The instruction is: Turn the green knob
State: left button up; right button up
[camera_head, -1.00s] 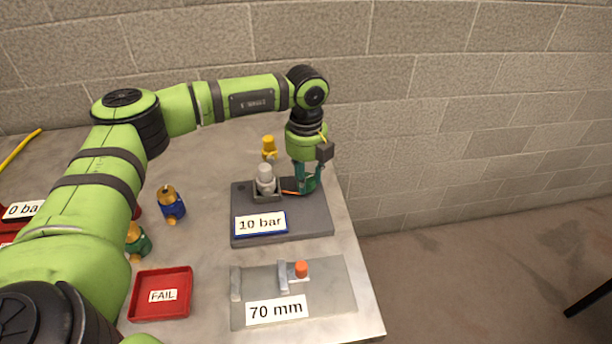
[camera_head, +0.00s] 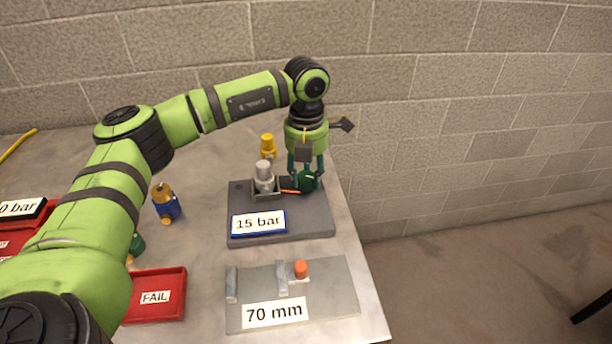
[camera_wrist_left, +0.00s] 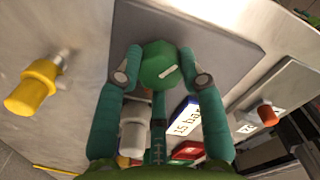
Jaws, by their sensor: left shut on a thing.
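The green knob (camera_head: 308,181) sits on the right part of the dark grey plate (camera_head: 305,218). A display on the plate's front (camera_head: 258,223) reads 15 bar. A grey-white cylinder part (camera_head: 264,176) stands in a holder left of the knob. My right gripper is in no view.
A yellow fitting (camera_head: 268,145) stands behind the plate. A 70 mm gauge plate (camera_head: 335,290) with an orange knob (camera_head: 301,269) lies in front. A red FAIL tray (camera_head: 172,310) and a blue-and-brass part (camera_head: 166,204) are to the left. A block wall stands behind.

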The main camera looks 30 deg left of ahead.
aim_at(306, 176)
pick_arm(q)
jog(key=shift+m, duration=1)
jog(key=o, duration=1.1)
jog(key=shift+o, duration=0.2)
notch_tip(306, 176, up, 12)
